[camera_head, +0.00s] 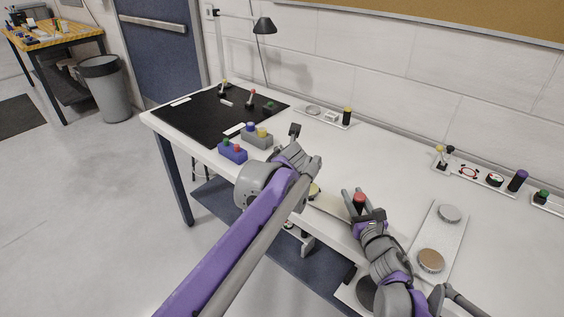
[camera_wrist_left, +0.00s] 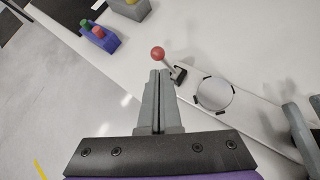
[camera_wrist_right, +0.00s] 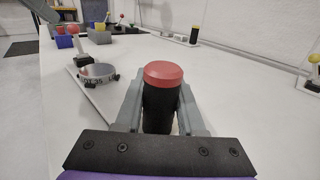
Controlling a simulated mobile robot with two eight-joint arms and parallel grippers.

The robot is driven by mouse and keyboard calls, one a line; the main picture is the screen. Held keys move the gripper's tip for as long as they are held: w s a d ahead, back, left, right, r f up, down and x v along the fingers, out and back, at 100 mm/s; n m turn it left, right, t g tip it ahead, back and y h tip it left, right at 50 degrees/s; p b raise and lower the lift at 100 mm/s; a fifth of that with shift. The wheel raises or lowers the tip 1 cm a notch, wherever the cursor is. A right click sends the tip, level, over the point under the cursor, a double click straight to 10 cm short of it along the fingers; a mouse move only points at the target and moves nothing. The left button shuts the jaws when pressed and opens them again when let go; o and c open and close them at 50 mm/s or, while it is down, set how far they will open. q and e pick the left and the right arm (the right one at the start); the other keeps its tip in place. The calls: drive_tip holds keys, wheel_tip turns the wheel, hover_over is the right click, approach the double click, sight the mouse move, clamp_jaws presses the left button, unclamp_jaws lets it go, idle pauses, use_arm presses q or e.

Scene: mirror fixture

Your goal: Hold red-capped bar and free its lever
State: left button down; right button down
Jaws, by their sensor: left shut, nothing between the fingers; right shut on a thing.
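The red-capped black bar (camera_wrist_right: 163,100) stands upright between the fingers of my right gripper (camera_wrist_right: 160,112), which is shut on it. Its red top also shows in the head view (camera_head: 359,197). The lever (camera_wrist_left: 168,63) has a red ball knob and a dark base, and stands on the same pale plate (camera_wrist_right: 110,101) as a round disc (camera_wrist_left: 214,95). The lever also shows in the right wrist view (camera_wrist_right: 77,42). My left gripper (camera_wrist_left: 160,73) is shut and empty, its tips just below the knob in the picture; contact is unclear. My left arm hides the lever in the head view.
A blue block (camera_head: 233,150) and a grey block (camera_head: 257,136) with coloured buttons stand near the front edge. A black mat (camera_head: 215,115) lies at the left. A plate with two discs (camera_head: 437,237) is right of my right gripper.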

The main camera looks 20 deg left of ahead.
use_arm(q)
drive_tip(key=a+r+v, duration=0.1)
drive_tip(key=a+v, duration=0.1)
drive_tip(key=v, duration=0.9)
drive_tip(key=shift+s, duration=0.25)
